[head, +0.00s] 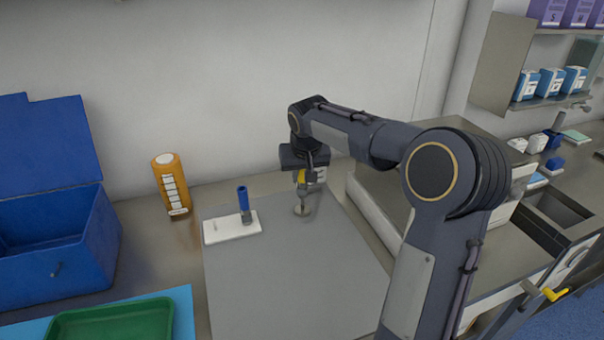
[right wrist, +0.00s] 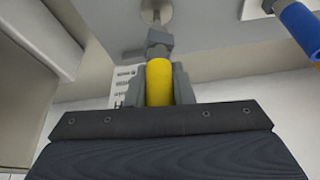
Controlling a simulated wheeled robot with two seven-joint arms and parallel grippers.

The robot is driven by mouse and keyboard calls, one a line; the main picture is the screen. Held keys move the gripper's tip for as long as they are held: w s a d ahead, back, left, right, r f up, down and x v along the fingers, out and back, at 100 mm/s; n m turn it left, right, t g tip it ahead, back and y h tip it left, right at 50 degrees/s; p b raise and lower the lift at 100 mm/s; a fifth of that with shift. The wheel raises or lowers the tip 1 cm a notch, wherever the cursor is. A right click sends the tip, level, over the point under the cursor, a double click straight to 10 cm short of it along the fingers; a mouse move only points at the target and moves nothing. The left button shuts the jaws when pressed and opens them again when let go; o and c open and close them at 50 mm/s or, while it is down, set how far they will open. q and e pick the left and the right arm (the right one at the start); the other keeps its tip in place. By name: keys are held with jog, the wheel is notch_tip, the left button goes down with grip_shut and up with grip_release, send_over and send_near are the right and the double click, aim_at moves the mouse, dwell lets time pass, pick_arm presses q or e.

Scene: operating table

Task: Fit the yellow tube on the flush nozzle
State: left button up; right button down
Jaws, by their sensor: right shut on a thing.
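The yellow tube (head: 301,176) is upright between the jaws of my right gripper (head: 306,177), over the far part of the grey mat. In the right wrist view my right gripper (right wrist: 157,88) is shut on the yellow tube (right wrist: 159,80). A grey nozzle (right wrist: 160,42) on a round metal base (right wrist: 157,12) lines up with the tube's far end; they look touching or nearly so, and I cannot tell whether the tube is around the nozzle. The round base (head: 302,210) also shows on the mat in the head view. My left gripper is not in view.
A white block (head: 222,231) with a blue tube (head: 243,198) on a grey fitting stands left of the nozzle. An orange bottle (head: 170,183), an open blue box (head: 90,258) and a green tray (head: 120,320) are further left. The mat's front (head: 290,290) is clear.

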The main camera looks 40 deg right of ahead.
aim_at(302, 187)
jog(key=shift+f+b, duration=1.6)
jog(key=shift+f, duration=0.55)
dwell(0.5)
jog(key=c, duration=1.2)
grip_release()
jog(key=shift+r, duration=0.1)
jog(key=v, duration=0.7)
jog(key=shift+s+r, duration=0.2)
jog(key=shift+r, duration=0.1)
